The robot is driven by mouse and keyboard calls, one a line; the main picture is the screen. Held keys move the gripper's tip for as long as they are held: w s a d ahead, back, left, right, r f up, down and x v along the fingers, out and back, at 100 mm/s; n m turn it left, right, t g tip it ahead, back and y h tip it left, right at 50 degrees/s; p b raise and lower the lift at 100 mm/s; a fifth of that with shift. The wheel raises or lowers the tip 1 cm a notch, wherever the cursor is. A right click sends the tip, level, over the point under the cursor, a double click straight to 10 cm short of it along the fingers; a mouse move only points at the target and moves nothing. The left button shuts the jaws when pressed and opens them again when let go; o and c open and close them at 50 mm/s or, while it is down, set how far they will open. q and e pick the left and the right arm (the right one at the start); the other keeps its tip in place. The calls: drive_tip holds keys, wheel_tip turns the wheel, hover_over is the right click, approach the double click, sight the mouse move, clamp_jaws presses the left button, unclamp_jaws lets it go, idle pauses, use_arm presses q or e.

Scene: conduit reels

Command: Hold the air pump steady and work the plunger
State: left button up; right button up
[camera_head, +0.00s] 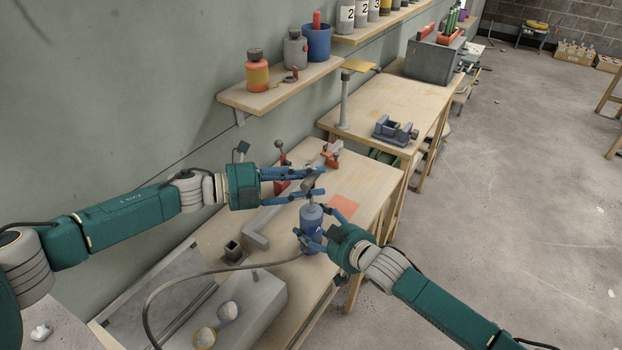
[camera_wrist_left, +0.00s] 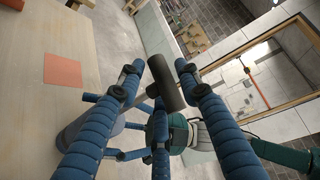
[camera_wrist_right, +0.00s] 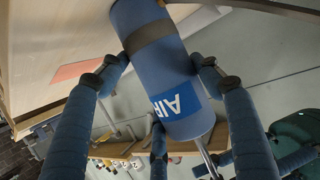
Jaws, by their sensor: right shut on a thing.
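The air pump (camera_head: 311,226) is a blue-grey cylinder that stands near the workbench's front edge. My right gripper (camera_head: 318,233) is shut on its body. In the right wrist view the pump body (camera_wrist_right: 165,65), with a dark band and a blue "AIR" label, lies between the fingers, and a thin metal rod (camera_wrist_right: 207,158) shows at its end. My left gripper (camera_head: 318,182) is at the top of the pump. In the left wrist view the dark T-shaped plunger handle (camera_wrist_left: 165,82) lies between its spread fingers. The fingers do not look closed on it.
A dark hose (camera_head: 200,275) curves from the pump across the bench over a grey box (camera_head: 255,298). An orange sheet (camera_head: 343,206) lies behind the pump. A red-handled tool (camera_head: 281,165) and a wall shelf (camera_head: 280,90) stand behind my left arm.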

use_arm(q)
drive_tip(key=v, duration=1.2)
drive_tip(key=shift+o, duration=0.2)
drive_tip(key=shift+d, duration=0.15)
drive_tip(key=s+d+r+n+t, duration=0.1)
drive_tip(key=d+r+n+t, duration=0.35)
drive_tip(key=d+n, duration=0.25)
drive_tip(key=s+d+r+n+t, duration=0.2)
drive_tip(key=d+r+n+t, duration=0.1)
drive_tip(key=d+r+n, duration=0.3)
drive_tip(key=s+a+f+n+t+y, duration=0.35)
drive_tip(key=a+f+n+y, duration=0.35)
drive_tip(key=f+n, duration=0.8)
drive_tip(key=w+d+r+n, duration=0.1)
drive_tip(key=w, duration=0.2)
drive_tip(key=w+d+r+n, duration=0.1)
drive_tip(key=w+d, duration=0.1)
drive_tip(key=w, duration=0.1)
drive_tip(key=w+d+r, duration=0.1)
drive_tip(key=w+d, duration=0.1)
drive_tip(key=w, duration=0.1)
drive_tip(key=shift+w+r+n, duration=0.1)
drive_tip(key=shift+w+n, duration=0.15)
drive_tip(key=shift+n, duration=0.15)
